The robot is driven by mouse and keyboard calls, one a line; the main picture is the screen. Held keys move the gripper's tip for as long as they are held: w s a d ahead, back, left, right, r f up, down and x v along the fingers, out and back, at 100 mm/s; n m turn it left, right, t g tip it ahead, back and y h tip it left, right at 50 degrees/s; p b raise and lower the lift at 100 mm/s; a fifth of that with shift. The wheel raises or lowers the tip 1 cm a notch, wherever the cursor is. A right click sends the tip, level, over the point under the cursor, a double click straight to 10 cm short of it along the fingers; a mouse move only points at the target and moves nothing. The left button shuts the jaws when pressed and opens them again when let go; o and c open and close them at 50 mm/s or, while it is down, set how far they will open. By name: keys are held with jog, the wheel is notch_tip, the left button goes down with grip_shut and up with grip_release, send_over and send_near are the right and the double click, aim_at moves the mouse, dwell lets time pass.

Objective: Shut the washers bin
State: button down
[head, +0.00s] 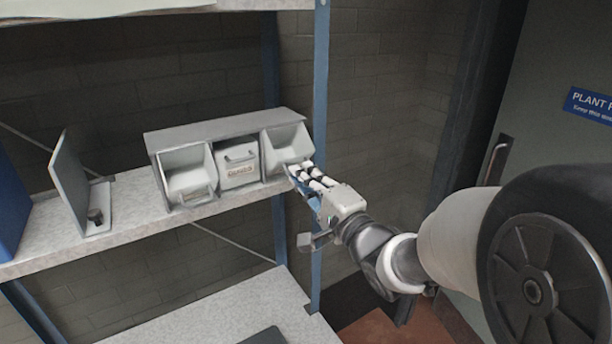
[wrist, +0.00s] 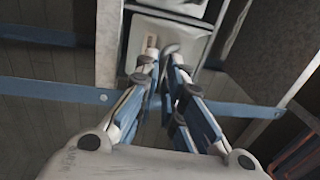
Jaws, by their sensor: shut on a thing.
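A grey three-bin cabinet (head: 222,127) stands on the upper shelf. Its right bin (head: 286,143) is tilted out, open at the top and empty as far as I can see. My gripper (head: 297,170) is at the lower front edge of this right bin. In the wrist view my gripper (wrist: 162,58) is shut on the bin's curved grey handle (wrist: 171,47), with the pale bin front (wrist: 192,42) just beyond. The fingers partly hide the handle and any label, so I cannot read which bin is the washers bin.
The left bin (head: 187,170) is also tilted open. The middle bin (head: 239,167) is shut and has a small label. A blue shelf post (head: 320,100) stands close right of the cabinet. A grey upright plate on a stand (head: 80,185) is farther left on the shelf.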

aim_at(296, 159)
jog(key=shift+w+a+r+g+h+p, duration=0.1)
jog(key=shift+r+g+h+p, duration=0.3)
jog(key=shift+p, duration=0.95)
jog(key=shift+w+a+r+g+h+p, duration=0.1)
jog(key=shift+r+g+p, duration=0.35)
jog(key=shift+p, duration=0.9)
jog(key=p, duration=0.1)
jog(key=r+p, duration=0.1)
jog(key=p, duration=0.1)
jog(key=shift+w+a+g+h, duration=0.1)
jog(key=shift+w+g+h, duration=0.15)
jog(key=shift+g+h, duration=0.15)
jog(key=shift+a+r+p, duration=0.1)
jog(key=shift+p, duration=0.3)
jog(key=shift+w+r+p, duration=0.15)
jog(key=shift+r+p, duration=0.15)
jog(key=shift+w+a+r+p, duration=0.5)
jog(key=shift+w+r, duration=0.15)
jog(key=shift+w, duration=0.1)
jog(key=shift+w+a+r+p, duration=0.45)
jog(key=shift+w+r+p, duration=0.05)
jog(key=shift+w+r, duration=0.2)
jog(key=shift+w, duration=0.1)
jog(key=c, duration=1.8)
grip_release()
jog(key=shift+o, duration=0.2)
